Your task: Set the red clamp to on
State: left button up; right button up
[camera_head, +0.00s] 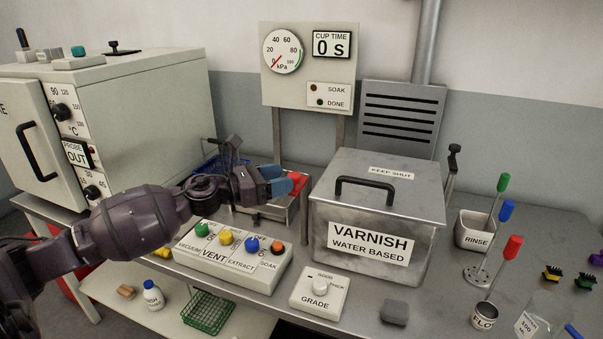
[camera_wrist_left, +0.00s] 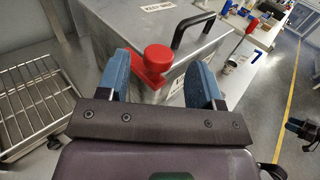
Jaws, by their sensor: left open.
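The red clamp (camera_head: 298,182) shows at the left side of the steel varnish box (camera_head: 425,201), partly hidden by my left gripper (camera_head: 275,182). In the left wrist view the clamp (camera_wrist_left: 157,58) has a round red knob and a red arm below it, at the box's near corner. My left gripper (camera_wrist_left: 163,82) is open, with a blue finger on either side of the clamp; I see a gap on the right, and cannot tell whether the left finger touches it.
A switch panel (camera_head: 215,262) with several coloured knobs stands in front of my left arm. A grade dial box (camera_head: 319,293) sits in front of the varnish box. A metal rack (camera_wrist_left: 28,100) lies left of the gripper. Cups with coloured-handled tools stand at the right.

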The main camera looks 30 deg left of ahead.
aim_at(298, 179)
pick_arm(q)
jog(key=shift+x, duration=2.95)
grip_shut()
